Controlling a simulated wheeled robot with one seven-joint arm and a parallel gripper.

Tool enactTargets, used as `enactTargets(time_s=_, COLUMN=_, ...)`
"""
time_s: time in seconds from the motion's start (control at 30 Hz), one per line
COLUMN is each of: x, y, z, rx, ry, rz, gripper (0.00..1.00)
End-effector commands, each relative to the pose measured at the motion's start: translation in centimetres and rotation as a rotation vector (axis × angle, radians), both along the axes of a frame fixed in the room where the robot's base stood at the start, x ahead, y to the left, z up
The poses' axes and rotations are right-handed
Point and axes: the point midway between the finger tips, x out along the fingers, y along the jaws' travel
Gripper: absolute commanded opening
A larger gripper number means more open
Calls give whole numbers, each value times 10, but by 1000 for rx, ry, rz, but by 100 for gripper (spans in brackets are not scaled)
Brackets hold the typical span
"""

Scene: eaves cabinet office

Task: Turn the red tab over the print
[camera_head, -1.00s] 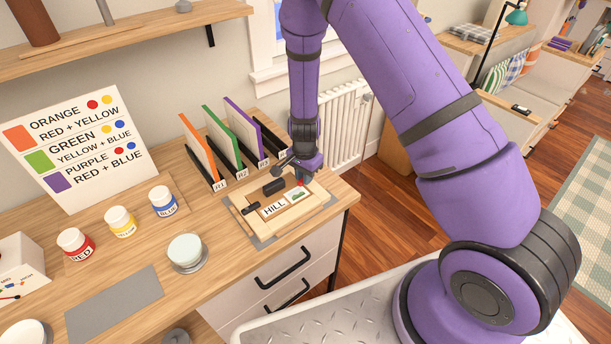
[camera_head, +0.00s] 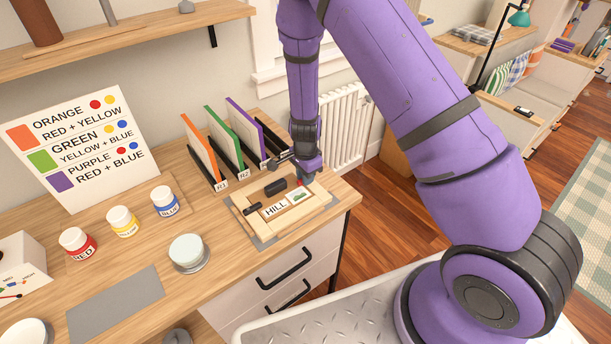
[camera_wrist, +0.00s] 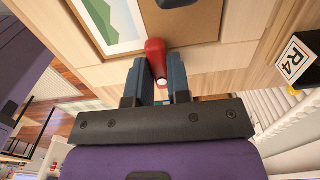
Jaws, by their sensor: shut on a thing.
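The red tab (camera_wrist: 154,56) shows in the wrist view, lying at the frame's edge beside the brown backing. My gripper (camera_wrist: 156,80) has its two blue-grey fingers on either side of the tab and is shut on it. The print (camera_wrist: 120,22), a landscape with a green hill, lies in the opening to the left of the tab. In the head view my gripper (camera_head: 304,177) is low over the far right corner of the wooden frame (camera_head: 312,212), and the tab is hidden there.
A black handle-like piece (camera_head: 275,187) lies on the frame. Upright orange, green and purple panels (camera_head: 243,137) stand in slots just behind. Paint jars (camera_head: 121,222), a pale lidded dish (camera_head: 187,251) and a grey mat (camera_head: 115,305) are to the left. The desk's right edge is close.

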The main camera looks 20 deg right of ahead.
Motion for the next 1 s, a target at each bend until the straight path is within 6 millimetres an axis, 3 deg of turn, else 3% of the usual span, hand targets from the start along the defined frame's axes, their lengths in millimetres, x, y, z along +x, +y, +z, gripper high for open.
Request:
enactTargets(time_s=0.03, x=1, y=0, z=0, rx=0, ry=-2, rz=-1, gripper=0)
enactTargets(time_s=0.07, x=1, y=0, z=0, rx=0, ry=-2, rz=-1, gripper=22)
enactTargets(time_s=0.17, x=1, y=0, z=0, rx=0, ry=-2, rz=-1, gripper=44)
enactTargets(time_s=0.57, x=1, y=1, z=8, rx=0, ry=-3, rz=2, gripper=44)
enactTargets(time_s=1.0, x=1, y=1, z=83, rx=1, ry=-5, rz=3, gripper=44)
